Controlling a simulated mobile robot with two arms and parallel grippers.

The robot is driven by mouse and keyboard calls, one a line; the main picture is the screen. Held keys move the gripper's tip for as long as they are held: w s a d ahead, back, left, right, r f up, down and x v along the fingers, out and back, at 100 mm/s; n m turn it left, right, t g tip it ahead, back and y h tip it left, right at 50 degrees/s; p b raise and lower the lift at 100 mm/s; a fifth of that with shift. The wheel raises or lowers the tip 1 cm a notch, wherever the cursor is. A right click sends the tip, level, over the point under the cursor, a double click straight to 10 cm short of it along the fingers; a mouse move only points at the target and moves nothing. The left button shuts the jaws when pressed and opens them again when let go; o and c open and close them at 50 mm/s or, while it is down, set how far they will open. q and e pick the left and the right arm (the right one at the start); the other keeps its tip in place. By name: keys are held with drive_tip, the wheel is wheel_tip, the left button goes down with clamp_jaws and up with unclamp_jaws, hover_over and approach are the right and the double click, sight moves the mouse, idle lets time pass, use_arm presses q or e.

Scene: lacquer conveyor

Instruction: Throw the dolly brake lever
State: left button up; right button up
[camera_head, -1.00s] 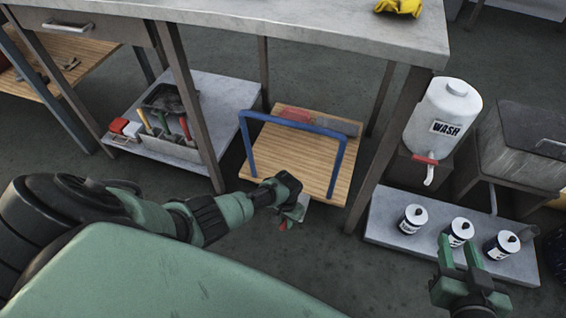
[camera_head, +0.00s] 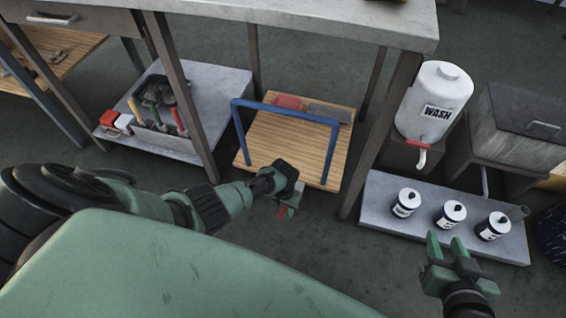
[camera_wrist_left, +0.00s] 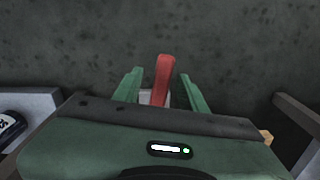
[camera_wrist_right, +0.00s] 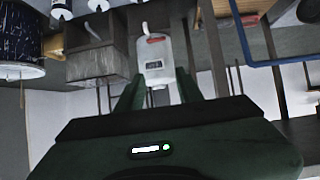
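The dolly (camera_head: 285,150) is a wooden platform with a blue tube handle (camera_head: 236,125), standing under the bench. The red brake lever (camera_head: 283,211) shows just below my left gripper (camera_head: 287,190), at the dolly's near side. In the left wrist view the red lever (camera_wrist_left: 165,72) stands upright between the two green fingers of my left gripper (camera_wrist_left: 160,84). The fingers are open, with a gap on each side of the lever. Its lower end is hidden behind the gripper body. My right gripper (camera_head: 447,246) is open and empty, in front of the low shelf with cans.
A bench (camera_head: 300,22) with metal legs stands over the dolly. A low shelf (camera_head: 385,205) holds three white-lidded cans; the WASH container (camera_head: 435,95) stands behind. A tool caddy (camera_head: 160,115) sits on the left shelf. Dark floor is free before the dolly.

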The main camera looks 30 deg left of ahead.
use_arm(q)
wheel_tip(320, 180, up, 3)
drive_tip(key=shift+f+p, duration=0.1)
drive_tip(key=shift+p, duration=0.95)
wheel_tip(320, 180, up, 2)
drive_tip(key=shift+r+p, duration=0.2)
drive_tip(key=shift+p, duration=0.6)
wheel_tip(320, 180, up, 2)
drive_tip(key=shift+p, duration=0.6)
drive_tip(key=shift+r, duration=0.3)
use_arm(e)
drive_tip(key=s+d+f+g+h, duration=0.1)
drive_tip(key=s+d+f+g, duration=0.1)
drive_tip(key=s+g, duration=0.2)
drive_tip(key=s+d+f+g+h, duration=0.1)
drive_tip(key=s+d+f+g, duration=0.1)
drive_tip(key=s, duration=0.7)
drive_tip(key=shift+d+f+g, duration=0.2)
drive_tip(key=shift+f+g, duration=0.4)
drive_tip(key=shift+g, duration=0.3)
drive_tip(key=shift+s, duration=0.1)
